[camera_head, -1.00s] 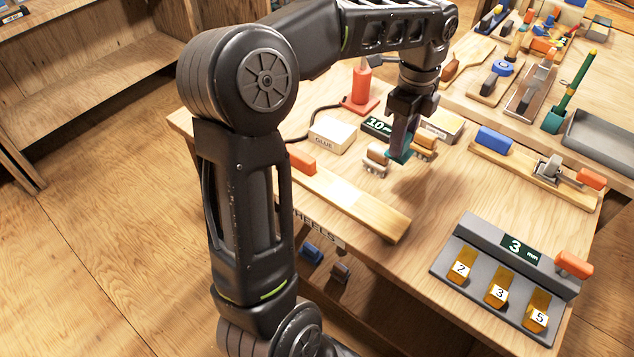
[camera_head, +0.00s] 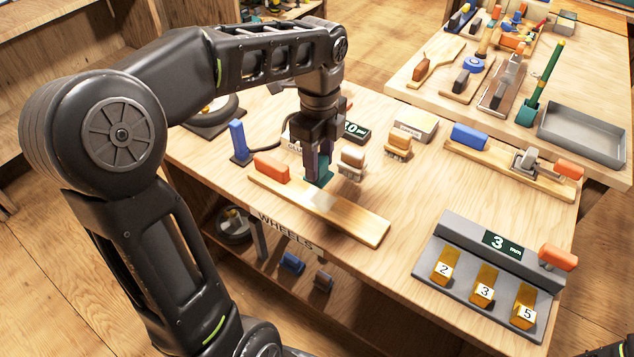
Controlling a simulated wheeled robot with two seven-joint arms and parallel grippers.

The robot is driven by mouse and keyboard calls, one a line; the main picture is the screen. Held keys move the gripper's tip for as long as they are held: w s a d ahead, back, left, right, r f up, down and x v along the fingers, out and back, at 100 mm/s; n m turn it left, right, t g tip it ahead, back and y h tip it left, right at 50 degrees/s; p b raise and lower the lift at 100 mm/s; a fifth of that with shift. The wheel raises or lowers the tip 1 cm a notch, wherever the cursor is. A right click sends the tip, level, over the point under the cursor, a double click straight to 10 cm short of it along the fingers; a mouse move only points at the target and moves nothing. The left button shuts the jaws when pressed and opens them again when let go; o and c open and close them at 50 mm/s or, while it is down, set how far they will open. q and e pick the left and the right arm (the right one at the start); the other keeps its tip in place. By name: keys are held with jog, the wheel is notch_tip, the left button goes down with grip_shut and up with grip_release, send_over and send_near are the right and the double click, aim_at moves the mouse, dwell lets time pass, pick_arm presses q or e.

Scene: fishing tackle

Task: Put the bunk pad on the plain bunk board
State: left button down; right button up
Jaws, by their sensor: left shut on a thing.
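My left gripper (camera_head: 318,168) points straight down and is shut on a small teal piece (camera_head: 321,174), which I take to be the bunk pad; the fingers hide part of it. The piece is over the far edge of a long wooden board (camera_head: 355,220), which I take to be the plain bunk board. I cannot tell whether it touches the board. An orange block (camera_head: 271,167) sits on the board's left end. A pale patch shows on the board just below the piece.
Brush-like blocks (camera_head: 397,145) stand just right of the gripper. A blue upright piece (camera_head: 238,139) is left. A second board with a blue block (camera_head: 469,136) lies at the back right. A grey gauge stand (camera_head: 425,271) is at the front right. The middle right tabletop is clear.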

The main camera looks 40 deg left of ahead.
pick_arm(q)
jog(key=shift+f, duration=1.45)
jog(key=shift+f, duration=1.85)
jog(key=shift+f, duration=0.15)
jog(key=c, duration=0.9)
grip_release()
notch_tip(320, 180, up, 12)
jog(key=shift+r+p, duration=0.15)
jog(key=shift+p, duration=0.15)
